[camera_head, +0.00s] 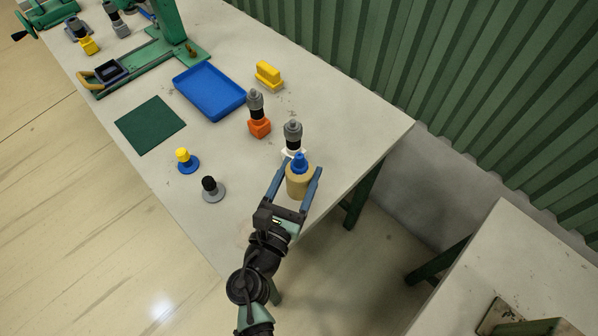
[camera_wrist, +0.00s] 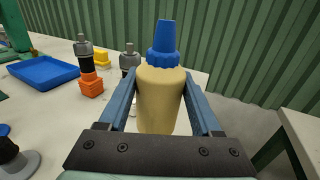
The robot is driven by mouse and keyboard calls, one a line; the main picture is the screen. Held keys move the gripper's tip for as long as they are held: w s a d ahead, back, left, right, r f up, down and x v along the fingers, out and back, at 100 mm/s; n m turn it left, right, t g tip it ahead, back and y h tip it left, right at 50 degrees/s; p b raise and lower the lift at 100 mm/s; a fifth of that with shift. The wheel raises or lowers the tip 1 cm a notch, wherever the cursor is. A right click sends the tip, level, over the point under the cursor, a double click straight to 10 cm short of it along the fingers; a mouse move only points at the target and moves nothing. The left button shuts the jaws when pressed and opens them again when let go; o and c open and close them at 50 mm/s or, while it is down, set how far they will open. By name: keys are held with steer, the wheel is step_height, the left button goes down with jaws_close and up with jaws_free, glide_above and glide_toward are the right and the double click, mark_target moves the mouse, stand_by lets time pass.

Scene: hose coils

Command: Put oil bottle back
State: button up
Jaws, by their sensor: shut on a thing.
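The oil bottle (camera_head: 298,182) has a tan body and a blue nozzle cap. It is upright between the fingers of my gripper (camera_head: 296,186), near the right front part of the white table (camera_head: 345,140). In the wrist view the bottle (camera_wrist: 160,95) fills the space between the two blue fingers of my gripper (camera_wrist: 160,110), which are shut on it.
Close behind the bottle stands a grey-black fitting on a white base (camera_head: 292,135). An orange-based fitting (camera_head: 259,125), a blue tray (camera_head: 210,90), a yellow block (camera_head: 268,75), a green mat (camera_head: 150,125), a yellow-topped blue piece (camera_head: 186,160) and a black-topped grey piece (camera_head: 212,190) lie leftward.

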mark_target(295, 199)
steer(key=shift+f+b, duration=2.7)
steer(key=shift+f, duration=0.2)
steer(key=shift+f+b, duration=0.5)
steer(key=shift+f, duration=0.1)
steer(key=o, duration=1.1)
steer(key=shift+c, duration=0.2)
steer(key=shift+s, duration=0.1)
steer(key=shift+p+v, duration=0.75)
steer(key=shift+v, duration=3.15)
steer(key=shift+s, duration=0.15)
steer(key=b+v, duration=0.1)
steer(key=v, duration=1.1)
steer(key=shift+s, duration=0.35)
steer(key=shift+a, duration=0.15)
